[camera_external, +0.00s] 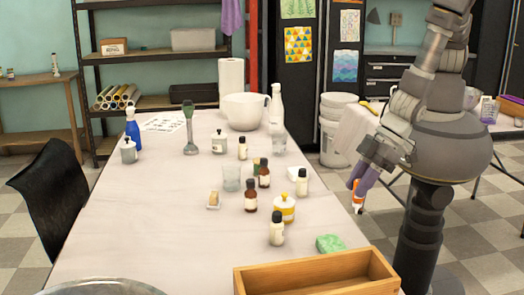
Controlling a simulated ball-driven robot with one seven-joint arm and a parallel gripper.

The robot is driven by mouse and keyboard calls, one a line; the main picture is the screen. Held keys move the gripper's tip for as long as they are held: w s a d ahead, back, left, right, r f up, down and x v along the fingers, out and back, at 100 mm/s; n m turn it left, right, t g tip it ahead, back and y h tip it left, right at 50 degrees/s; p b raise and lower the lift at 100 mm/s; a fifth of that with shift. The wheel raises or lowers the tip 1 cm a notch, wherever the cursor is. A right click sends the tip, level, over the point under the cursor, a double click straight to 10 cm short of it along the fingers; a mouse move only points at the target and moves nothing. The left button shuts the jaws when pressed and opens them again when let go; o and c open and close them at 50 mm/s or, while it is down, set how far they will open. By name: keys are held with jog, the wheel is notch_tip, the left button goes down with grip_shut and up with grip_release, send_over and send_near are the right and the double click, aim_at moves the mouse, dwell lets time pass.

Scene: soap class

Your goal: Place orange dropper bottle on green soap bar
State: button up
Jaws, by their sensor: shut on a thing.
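My gripper (361,187) is at the right of the picture, beside the table's right edge, pointing down. It is shut on the orange dropper bottle (357,201), which shows as a small orange and white shape below the purple fingers. The upper part of the bottle is hidden by the fingers. The green soap bar (330,243) lies on the table near its right edge, behind the wooden box. The bottle is apart from the soap bar, above and to the right of it in the picture.
An open wooden box (316,274) stands just in front of the soap bar. A dark-capped pale bottle (277,229), a yellow-and-white container (284,208) and brown bottles (251,196) stand to its left.

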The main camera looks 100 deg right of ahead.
jog(key=shift+w+a+f+b, duration=0.4)
jog(key=shift+w+a+f, duration=0.35)
jog(key=shift+w, duration=0.45)
jog(key=shift+w+a+f+b, duration=0.45)
jog(key=shift+w+a+f, duration=0.25)
jog(key=shift+w, duration=0.5)
jog(key=shift+w+a+f+b, duration=0.4)
jog(key=shift+w+a+f, duration=0.35)
jog(key=shift+w, duration=0.45)
jog(key=shift+f, duration=0.15)
jog(key=o, duration=1)
